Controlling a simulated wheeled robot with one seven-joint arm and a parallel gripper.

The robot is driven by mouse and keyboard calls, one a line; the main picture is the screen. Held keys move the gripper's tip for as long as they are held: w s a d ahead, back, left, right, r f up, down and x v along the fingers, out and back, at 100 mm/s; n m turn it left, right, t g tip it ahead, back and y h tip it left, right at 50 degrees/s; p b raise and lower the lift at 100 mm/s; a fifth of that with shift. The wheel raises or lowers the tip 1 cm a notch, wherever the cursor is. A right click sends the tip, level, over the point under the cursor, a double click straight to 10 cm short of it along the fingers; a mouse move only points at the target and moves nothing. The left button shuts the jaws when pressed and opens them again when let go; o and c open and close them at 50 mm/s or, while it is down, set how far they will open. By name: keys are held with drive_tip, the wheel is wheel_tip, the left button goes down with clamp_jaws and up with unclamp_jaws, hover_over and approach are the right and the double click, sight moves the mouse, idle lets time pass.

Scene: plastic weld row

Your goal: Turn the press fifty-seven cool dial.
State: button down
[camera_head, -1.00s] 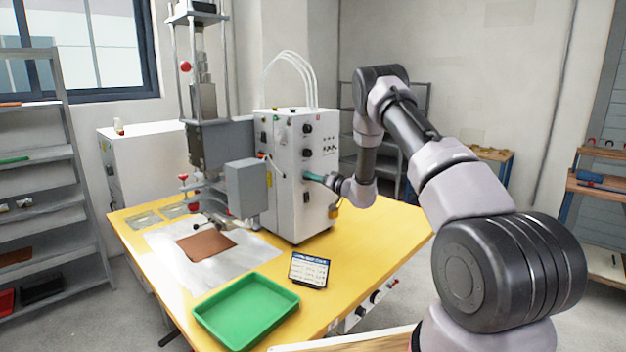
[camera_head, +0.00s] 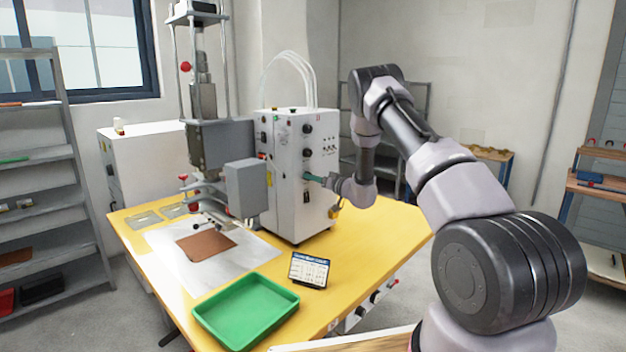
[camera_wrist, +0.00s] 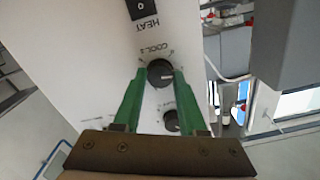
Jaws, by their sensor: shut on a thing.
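The cool dial (camera_wrist: 160,73) is a round black knob on the white control face, with a COOL label beside it in the wrist view. My gripper (camera_wrist: 160,76) has two green fingers, one on each side of this knob, and is shut on it. In the head view my gripper (camera_head: 312,177) reaches from the right to the front of the white control cabinet (camera_head: 285,180). There the fingers and my wrist hide the dial. The press (camera_head: 222,140) stands left of the cabinet. I cannot read a press number.
Another black dial (camera_wrist: 172,120) sits close to the held one, between the fingers in the wrist view. A black switch (camera_wrist: 141,8) is near the HEAT label. On the yellow table (camera_head: 355,245) are a green tray (camera_head: 292,303), a small display card (camera_head: 309,270) and a brown sheet (camera_head: 207,243).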

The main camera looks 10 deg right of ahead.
drive_tip(key=shift+c, duration=2.4)
unclamp_jaws()
drive_tip(key=v, duration=1.1)
drive_tip(key=shift+f, duration=0.1)
